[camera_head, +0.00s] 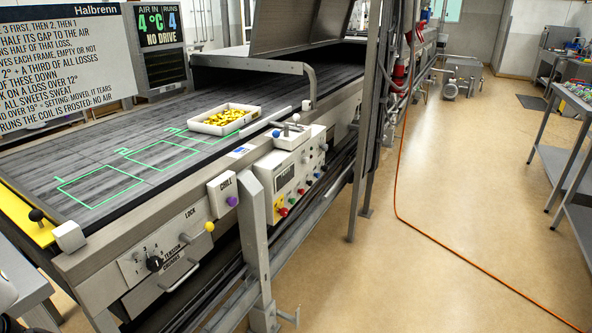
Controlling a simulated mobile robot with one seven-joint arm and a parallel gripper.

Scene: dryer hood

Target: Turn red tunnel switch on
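A control box (297,180) with a small dark display is mounted on the near side of the conveyor. It carries several small coloured knobs or buttons, among them a red one (283,212) low on its front. Another red device (398,72) is fixed by the upright posts farther back. No label reading "tunnel" is legible, so I cannot tell which red part is the tunnel switch, nor its on or off position. My gripper is not in view.
A white tray of yellow pieces (224,119) sits on the belt (60,150) beside green outlined rectangles. The floor (440,220) right is open, crossed by an orange cable (440,238).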

